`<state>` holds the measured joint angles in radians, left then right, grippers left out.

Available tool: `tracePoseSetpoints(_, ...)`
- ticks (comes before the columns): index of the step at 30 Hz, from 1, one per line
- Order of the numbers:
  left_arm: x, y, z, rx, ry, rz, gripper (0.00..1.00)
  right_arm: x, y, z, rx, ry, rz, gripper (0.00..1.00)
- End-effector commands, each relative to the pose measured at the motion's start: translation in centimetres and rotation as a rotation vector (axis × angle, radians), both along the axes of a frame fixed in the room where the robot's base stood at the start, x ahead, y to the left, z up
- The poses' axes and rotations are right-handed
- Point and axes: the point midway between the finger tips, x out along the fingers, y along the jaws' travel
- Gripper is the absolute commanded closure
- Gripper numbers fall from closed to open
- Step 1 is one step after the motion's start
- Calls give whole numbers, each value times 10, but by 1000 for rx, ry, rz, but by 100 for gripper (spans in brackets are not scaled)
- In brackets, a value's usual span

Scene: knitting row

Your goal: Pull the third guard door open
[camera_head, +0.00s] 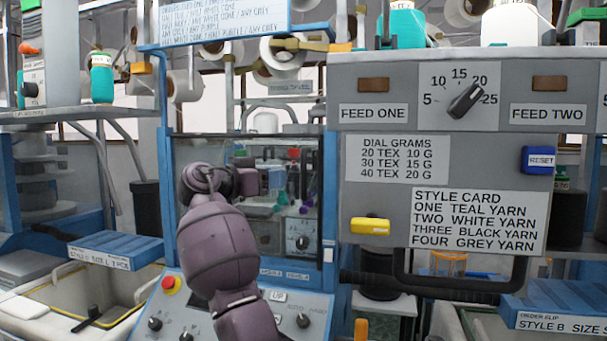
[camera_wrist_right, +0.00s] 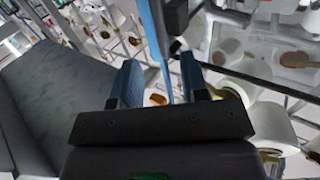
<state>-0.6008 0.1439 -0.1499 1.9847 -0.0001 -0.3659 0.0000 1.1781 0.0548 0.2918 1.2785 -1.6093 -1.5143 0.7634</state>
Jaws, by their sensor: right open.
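A guard door with a clear window and blue frame (camera_head: 328,200) stands upright in the middle of the head view and looks shut. I cannot tell from its markings whether it is the third. My purple right arm crosses in front of it and hides its left part. My right gripper (camera_head: 270,180) is small and partly hidden by the wrist, in front of the window. In the right wrist view the gripper (camera_wrist_right: 160,75) is open, with a blue post (camera_wrist_right: 155,35) and a dark bar (camera_wrist_right: 176,15) beyond the fingertips. No grasp shows. My left gripper is out of view.
A control panel (camera_head: 300,306) with knobs and a red stop button (camera_head: 170,283) lies below the window. Blue slip holders (camera_head: 115,252) and a pale bin (camera_head: 30,310) are at left.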

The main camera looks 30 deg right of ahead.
Motion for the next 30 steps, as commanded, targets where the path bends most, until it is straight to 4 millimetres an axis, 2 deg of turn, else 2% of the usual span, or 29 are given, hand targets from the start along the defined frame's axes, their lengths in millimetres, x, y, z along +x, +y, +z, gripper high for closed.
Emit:
tracePoseSetpoints(9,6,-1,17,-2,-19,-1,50,6,-54,2,-1,2,0,59)
tracePoseSetpoints(15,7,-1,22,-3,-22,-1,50,9,-80,1,0,2,2,59)
tracePoseSetpoints(21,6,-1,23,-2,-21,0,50,11,-93,1,-1,2,3,59)
tracePoseSetpoints(30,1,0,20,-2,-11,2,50,11,-95,0,0,2,3,59)
